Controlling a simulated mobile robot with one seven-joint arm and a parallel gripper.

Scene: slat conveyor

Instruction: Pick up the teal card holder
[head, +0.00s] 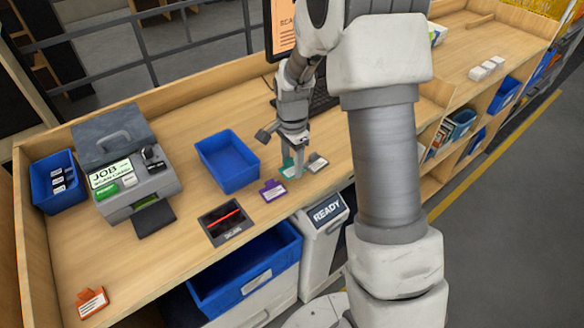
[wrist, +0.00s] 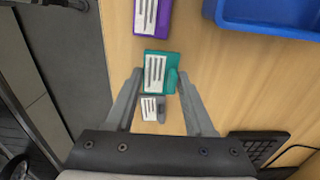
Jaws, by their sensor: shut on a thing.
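The teal card holder (head: 288,166) is on the wooden counter, partly hidden by my gripper (head: 294,170) in the head view. In the wrist view the teal card holder (wrist: 171,59) carries a white label with dark lines and lies between the fingertips of my gripper (wrist: 160,76). My gripper points down and is shut on the teal card holder. Whether the holder is clear of the counter I cannot tell.
A purple card holder (head: 272,190) and a grey one (head: 317,163) lie close on either side. A blue bin (head: 227,163) stands behind to the left. An orange card holder (head: 92,302) lies far left. A scanner pad (head: 227,222) is near the front edge.

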